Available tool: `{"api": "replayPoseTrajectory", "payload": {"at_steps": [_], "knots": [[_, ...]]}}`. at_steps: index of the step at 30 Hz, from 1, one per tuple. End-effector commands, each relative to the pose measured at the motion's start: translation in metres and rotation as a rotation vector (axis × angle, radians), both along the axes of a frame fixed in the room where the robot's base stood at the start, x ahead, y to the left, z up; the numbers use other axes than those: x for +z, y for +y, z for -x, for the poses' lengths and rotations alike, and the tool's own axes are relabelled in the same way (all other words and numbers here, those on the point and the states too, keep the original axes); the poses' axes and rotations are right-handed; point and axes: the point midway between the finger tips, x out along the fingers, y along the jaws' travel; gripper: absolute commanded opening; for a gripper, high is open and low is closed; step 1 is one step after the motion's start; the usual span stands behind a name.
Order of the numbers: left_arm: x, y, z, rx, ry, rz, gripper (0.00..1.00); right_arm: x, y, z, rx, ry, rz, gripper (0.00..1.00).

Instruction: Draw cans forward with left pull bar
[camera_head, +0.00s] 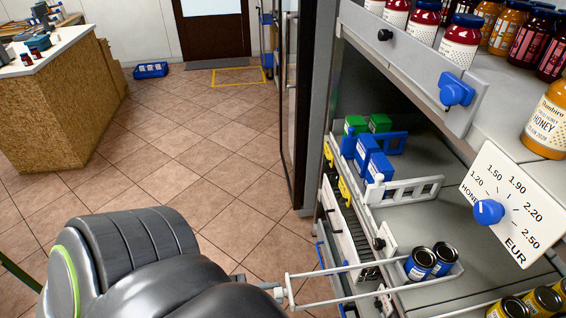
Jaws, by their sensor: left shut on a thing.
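Two dark-topped cans with blue labels, the left one (420,264) and the right one (443,260), stand upright side by side on the lower shelf at the right. A thin pale pull bar (340,269) runs from the shelf out over the aisle, its frame reaching around the cans. I cannot tell whether it touches them. My left gripper (275,289), at the bottom centre, is shut on the bar's outer end. The dark arm hides most of the gripper. My right gripper is not in view.
A price dial (510,205) with a blue knob juts out at the right. Blue boxes (367,155) stand on the shelf behind a white divider (408,188). More cans (541,300) stand at bottom right. Jars line the upper shelf (500,92). The tiled aisle (190,150) is clear.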

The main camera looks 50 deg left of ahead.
Motion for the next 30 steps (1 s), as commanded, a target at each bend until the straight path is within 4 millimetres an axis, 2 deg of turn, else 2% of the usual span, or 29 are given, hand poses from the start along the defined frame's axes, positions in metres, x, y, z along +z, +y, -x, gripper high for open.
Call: {"api": "replayPoseTrajectory", "payload": {"at_steps": [11,12,16,25,30], "knots": [[0.0,0.001,0.002,0.0,0.0,0.001,0.0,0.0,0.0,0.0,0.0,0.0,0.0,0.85],[0.0,0.001,0.002,0.0,0.001,0.0,0.32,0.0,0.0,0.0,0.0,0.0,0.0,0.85],[0.0,0.001,0.001,0.0,0.001,0.0,0.49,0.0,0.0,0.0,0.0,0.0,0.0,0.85],[-0.001,0.001,0.002,0.0,0.001,0.0,0.49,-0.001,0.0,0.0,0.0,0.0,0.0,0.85],[-0.003,0.01,0.018,0.0,0.005,-0.002,0.49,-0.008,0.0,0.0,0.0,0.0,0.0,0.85]]}}
